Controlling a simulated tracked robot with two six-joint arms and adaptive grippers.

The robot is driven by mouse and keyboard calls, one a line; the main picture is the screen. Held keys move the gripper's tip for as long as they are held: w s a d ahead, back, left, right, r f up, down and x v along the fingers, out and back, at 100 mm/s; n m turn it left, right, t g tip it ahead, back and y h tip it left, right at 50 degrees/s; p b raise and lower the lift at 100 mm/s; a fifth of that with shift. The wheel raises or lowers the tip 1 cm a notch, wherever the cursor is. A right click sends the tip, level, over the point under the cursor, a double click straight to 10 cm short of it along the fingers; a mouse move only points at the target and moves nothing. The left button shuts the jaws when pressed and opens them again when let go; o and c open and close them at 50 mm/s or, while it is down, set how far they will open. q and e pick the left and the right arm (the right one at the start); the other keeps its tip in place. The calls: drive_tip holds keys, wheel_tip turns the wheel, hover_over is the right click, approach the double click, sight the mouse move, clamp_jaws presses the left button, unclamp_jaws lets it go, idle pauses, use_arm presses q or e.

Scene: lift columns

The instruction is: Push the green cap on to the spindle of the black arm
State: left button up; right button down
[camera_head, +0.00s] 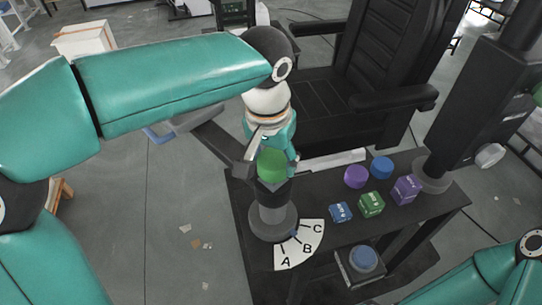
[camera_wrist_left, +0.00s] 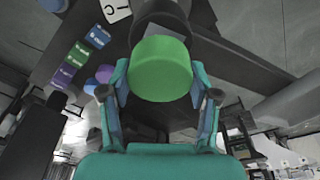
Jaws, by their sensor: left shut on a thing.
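The green cap (camera_head: 271,165) is between the fingers of my left gripper (camera_head: 270,150), above a dark upright post (camera_head: 272,196) with a grey round base. In the left wrist view the cap (camera_wrist_left: 161,68) fills the space between both fingers, which are shut on its sides. A dark round part (camera_wrist_left: 160,14) shows just beyond it. A dark bar (camera_head: 218,140) runs up to the left from beside the cap. The spindle is hidden, and I cannot tell whether the cap touches the post. My right gripper is out of view.
A fan-shaped A-B-C card (camera_head: 300,246) lies at the post's foot. Blue (camera_head: 340,212), green (camera_head: 372,204) and purple (camera_head: 406,189) cubes stand to the right on the black table (camera_head: 330,240). Purple (camera_head: 356,176) and blue (camera_head: 382,167) round pieces lie behind them. A black chair stands behind.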

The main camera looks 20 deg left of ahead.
use_arm(q)
drive_tip(key=shift+f, duration=0.25)
idle(0.4)
drive_tip(key=shift+f, duration=0.25)
drive_tip(key=shift+f+b, duration=0.5)
drive_tip(key=shift+b, duration=0.05)
idle(0.4)
drive_tip(key=shift+f, duration=0.3)
idle(1.5)
drive_tip(key=o, duration=1.4)
drive_tip(key=shift+w+r, duration=0.15)
drive_tip(key=shift+r, duration=0.05)
drive_tip(key=shift+r+p, duration=0.75)
drive_tip(key=shift+r, duration=0.05)
drive_tip(key=shift+r, duration=0.15)
